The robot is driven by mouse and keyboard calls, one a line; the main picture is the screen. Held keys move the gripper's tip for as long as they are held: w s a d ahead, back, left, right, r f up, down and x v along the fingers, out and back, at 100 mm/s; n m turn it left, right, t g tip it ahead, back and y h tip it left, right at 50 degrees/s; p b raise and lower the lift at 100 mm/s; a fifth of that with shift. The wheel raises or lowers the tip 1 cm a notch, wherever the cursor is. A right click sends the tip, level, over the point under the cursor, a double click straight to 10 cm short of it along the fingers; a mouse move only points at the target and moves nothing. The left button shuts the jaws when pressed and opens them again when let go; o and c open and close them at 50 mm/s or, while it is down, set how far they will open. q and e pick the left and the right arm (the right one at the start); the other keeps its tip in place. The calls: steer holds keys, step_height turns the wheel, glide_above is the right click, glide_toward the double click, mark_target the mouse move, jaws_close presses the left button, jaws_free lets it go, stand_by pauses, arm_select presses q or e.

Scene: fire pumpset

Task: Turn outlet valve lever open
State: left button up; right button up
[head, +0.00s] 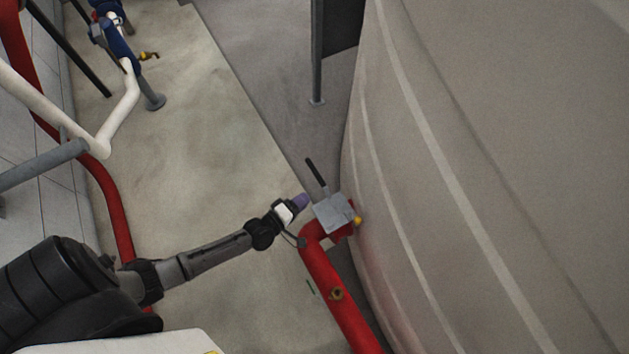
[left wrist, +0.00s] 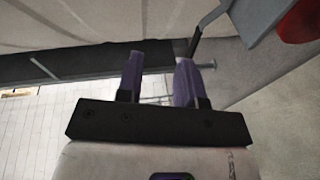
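The outlet valve is a grey box-like body (head: 334,212) on the end of a red pipe beside the large tank. Its black lever (head: 316,172) sticks up and to the left from the body. My left gripper (head: 303,201) is just left of the valve body, below the lever, with its purple fingertips towards it. In the left wrist view the two purple fingers (left wrist: 158,80) stand apart with a gap and nothing between them. The lever (left wrist: 195,42) shows there beyond the right finger, beside the grey valve body (left wrist: 258,18). My right gripper is not in view.
The large grey tank (head: 480,180) fills the right side. The red pipe (head: 335,290) runs down from the valve. A blue fitting and white pipe (head: 118,110) stand at upper left. A grey post (head: 317,60) stands behind. The floor (head: 200,150) in the middle is clear.

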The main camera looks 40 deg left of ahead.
mark_target(315, 170)
arm_select(q)
steer(key=a+f+n+t+y+b, duration=0.25)
steer(key=a+f+b, duration=0.25)
steer(key=f, duration=0.3)
steer(key=shift+n+g, duration=0.25)
steer(key=shift+n, duration=0.5)
steer(key=shift+w+a+f+b, duration=0.1)
steer(key=shift+w+a+b, duration=0.2)
steer(key=shift+w+b, duration=1.4)
steer(key=shift+w+a+f+b, duration=0.1)
steer(key=shift+w+a+b, duration=0.2)
steer(key=shift+w, duration=2.8)
steer(key=shift+w+a+f+b, duration=0.1)
steer(key=shift+w+a+b, duration=0.2)
steer(key=shift+w+b, duration=1.4)
arm_select(e)
step_height(315, 170, down, 13)
steer(key=p, duration=0.1)
arm_select(q)
steer(key=shift+w, duration=0.7)
steer(key=shift+c, duration=0.4)
jaws_close()
arm_select(e)
steer(key=shift+d, duration=0.15)
